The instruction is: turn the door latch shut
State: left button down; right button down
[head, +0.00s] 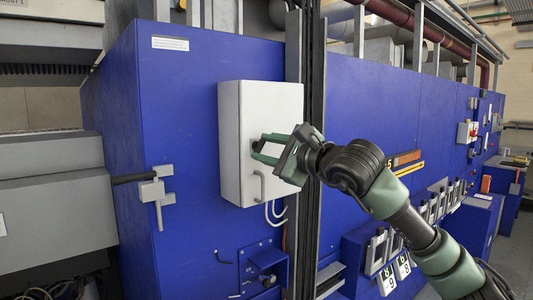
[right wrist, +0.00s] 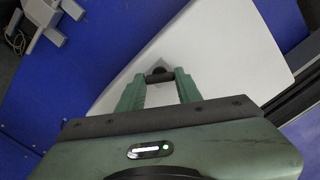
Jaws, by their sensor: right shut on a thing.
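The door latch (right wrist: 158,76) is a small dark knob on a grey square plate, on the white cabinet (head: 235,100) fixed to the blue machine wall. In the right wrist view the white door (right wrist: 225,60) of this cabinet fills the middle. My right gripper (head: 259,147) reaches in from the right and is shut on the latch, with one green fingertip on each side of it. In the head view the fingers mostly hide the latch. A grey pull handle (head: 259,186) is below the gripper on the same door. My left gripper is not in view.
A grey lever clamp (head: 157,194) sticks out from the blue panel (head: 185,90) left of the cabinet. A dark vertical post (head: 313,90) stands close right of the cabinet, near my arm.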

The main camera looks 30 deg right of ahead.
jog(key=n, duration=0.3)
jog(key=shift+n, duration=1.9)
jog(key=c, duration=1)
grip_release()
jog(key=shift+o, duration=0.2)
jog(key=shift+b, duration=0.3)
